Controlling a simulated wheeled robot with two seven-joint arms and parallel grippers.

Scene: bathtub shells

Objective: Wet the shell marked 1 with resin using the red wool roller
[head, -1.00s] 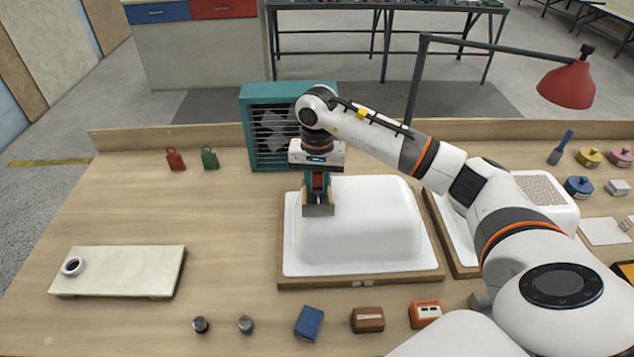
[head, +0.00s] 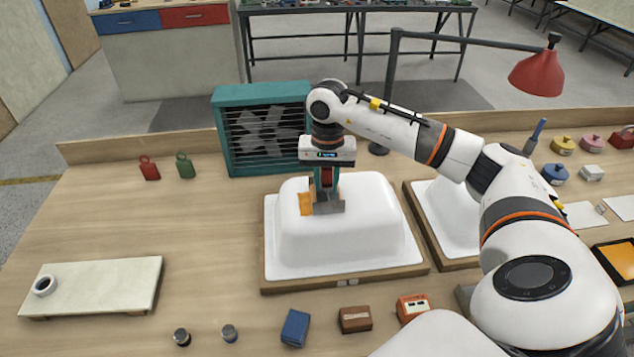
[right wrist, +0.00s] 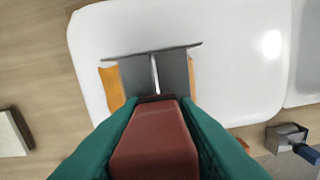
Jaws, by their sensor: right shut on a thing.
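My right gripper (head: 326,186) is shut on a tool with a red handle (right wrist: 155,140), taken to be the red wool roller. Its grey plate-like head (right wrist: 155,72) is at the white domed shell (head: 365,225), left of the middle of its top. Orange (head: 305,203) shows beside the head, and on both sides of it in the right wrist view; I cannot tell whether it is on the tool or the shell. The wool itself is not clearly seen. Two small pale tags on the front of the shell's board are unreadable. My left gripper is not in view.
A second white shell (head: 447,218) stands right, partly behind my arm. An orange-filled tray (head: 617,258) is at the far right. A teal fan (head: 262,130) stands behind the first shell. A red lamp (head: 537,72) overhangs the right. Bench space at left is mostly clear.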

